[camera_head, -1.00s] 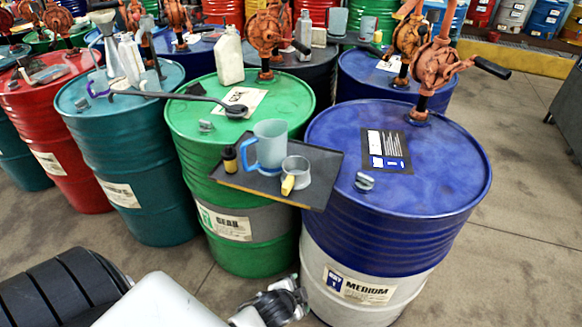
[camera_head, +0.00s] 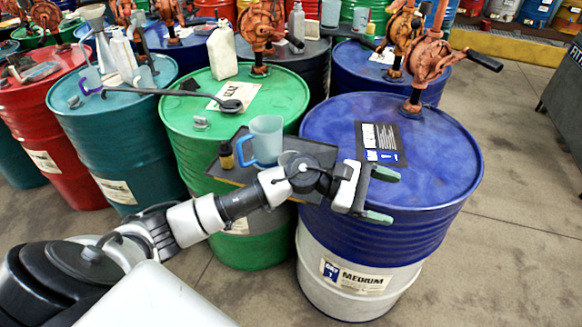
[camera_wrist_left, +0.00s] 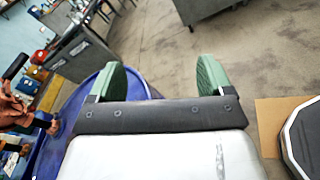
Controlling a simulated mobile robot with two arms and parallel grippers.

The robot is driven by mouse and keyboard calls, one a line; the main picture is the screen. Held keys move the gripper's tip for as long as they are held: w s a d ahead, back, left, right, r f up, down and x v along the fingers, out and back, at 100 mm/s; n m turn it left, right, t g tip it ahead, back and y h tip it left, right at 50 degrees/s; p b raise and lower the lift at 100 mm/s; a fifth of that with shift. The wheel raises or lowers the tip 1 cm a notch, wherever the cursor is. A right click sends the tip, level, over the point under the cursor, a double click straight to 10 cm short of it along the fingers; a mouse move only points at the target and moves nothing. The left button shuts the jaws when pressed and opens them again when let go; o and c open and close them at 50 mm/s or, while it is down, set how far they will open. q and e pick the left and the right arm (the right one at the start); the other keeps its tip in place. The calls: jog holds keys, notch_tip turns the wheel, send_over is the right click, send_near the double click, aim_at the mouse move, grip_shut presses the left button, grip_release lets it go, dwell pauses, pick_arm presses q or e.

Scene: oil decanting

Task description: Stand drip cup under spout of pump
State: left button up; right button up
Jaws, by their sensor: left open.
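The orange hand pump (camera_head: 430,62) stands upright at the back of the blue drum (camera_head: 440,165). Its spout is hard to make out. It also shows at the left edge of the left wrist view (camera_wrist_left: 14,103). The small grey cup with a yellow handle, seen earlier on the dark tray (camera_head: 312,149), is now hidden behind my left arm. My left gripper (camera_head: 381,195) is open and empty, over the front left of the blue drum and right of the tray. Its two green fingertips stand apart in the left wrist view (camera_wrist_left: 162,80). My right gripper is not in view.
A blue jug (camera_head: 266,140) and a small dark bottle (camera_head: 226,155) stand on the tray, by the green drum (camera_head: 180,150). A black-handled tool (camera_head: 160,93) lies across the teal and green drums. More drums and pumps stand behind. Open floor lies at the right.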

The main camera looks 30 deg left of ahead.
pick_arm(q)
jog(key=w+a+f+m+g+y, duration=0.1)
jog(key=a+f+m+g+y, duration=0.15)
jog(key=a+m+y, duration=0.45)
jog(key=m+g+y, duration=0.2)
jog(key=m+y, duration=0.5)
jog(key=y, duration=0.2)
send_near(282, 163)
jog(key=shift+s+d+f, duration=0.45)
jog(key=shift+s, duration=0.15)
jog(key=shift+s+d+f, duration=0.45)
jog(key=shift+s+f, duration=0.05)
jog(key=shift+s, duration=0.1)
notch_tip(282, 163, down, 5)
jog(key=shift+a+f+p, duration=0.1)
jog(key=shift+p, duration=0.65)
jog(key=f, duration=0.1)
jog(key=f+p, duration=0.1)
jog(key=f, duration=0.1)
jog(key=f+p, duration=0.1)
jog(key=shift+w+d+f, duration=0.25)
jog(key=shift+d+f, duration=0.1)
jog(key=shift+d, duration=0.05)
jog(key=shift+f, duration=0.3)
grip_shut()
